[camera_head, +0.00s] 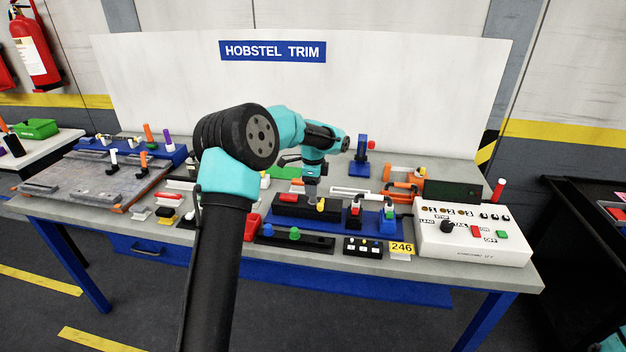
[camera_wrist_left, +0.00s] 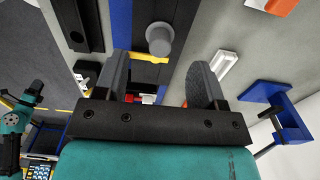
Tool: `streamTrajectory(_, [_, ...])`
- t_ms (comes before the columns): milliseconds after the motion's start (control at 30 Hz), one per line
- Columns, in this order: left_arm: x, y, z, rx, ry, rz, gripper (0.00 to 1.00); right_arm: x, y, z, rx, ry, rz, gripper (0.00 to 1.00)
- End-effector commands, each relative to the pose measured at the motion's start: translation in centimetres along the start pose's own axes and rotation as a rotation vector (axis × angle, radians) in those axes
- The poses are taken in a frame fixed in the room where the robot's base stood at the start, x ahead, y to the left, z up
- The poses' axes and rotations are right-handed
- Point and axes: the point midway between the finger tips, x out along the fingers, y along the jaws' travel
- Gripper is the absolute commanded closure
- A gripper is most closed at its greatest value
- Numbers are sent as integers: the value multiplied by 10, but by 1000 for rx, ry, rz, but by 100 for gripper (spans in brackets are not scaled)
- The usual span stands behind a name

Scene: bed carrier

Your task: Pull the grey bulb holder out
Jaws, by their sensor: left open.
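The grey bulb holder (camera_wrist_left: 159,36) shows as a short round grey knob in the left wrist view, standing on a dark block with a blue strip beside it. My left gripper (camera_wrist_left: 159,76) is open, and its two fingers are spread apart. The grey knob lies ahead of the gap between them, apart from both. In the head view my left gripper (camera_head: 310,188) hangs over the long black block (camera_head: 292,209), and its wrist and fingers hide the holder. My right gripper does not show in either view.
A yellow knob (camera_head: 321,204) and a red piece (camera_head: 289,197) sit on the same block. Upright pieces in blue stands (camera_head: 388,224) are to the right, before the white switch box (camera_head: 474,238). A blue stand (camera_head: 362,150) rises behind.

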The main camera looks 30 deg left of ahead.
Motion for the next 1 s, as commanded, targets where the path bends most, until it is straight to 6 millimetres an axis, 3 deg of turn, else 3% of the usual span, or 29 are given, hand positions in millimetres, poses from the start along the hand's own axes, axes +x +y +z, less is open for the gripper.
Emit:
streamTrajectory(400, [29, 0, 1, -1, -2, 2, 36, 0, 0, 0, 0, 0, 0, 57])
streamTrajectory(800, [33, 0, 1, -1, -1, 1, 36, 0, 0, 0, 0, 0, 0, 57])
streamTrajectory(1000, [33, 0, 0, -1, -1, 1, 53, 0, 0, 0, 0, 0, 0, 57])
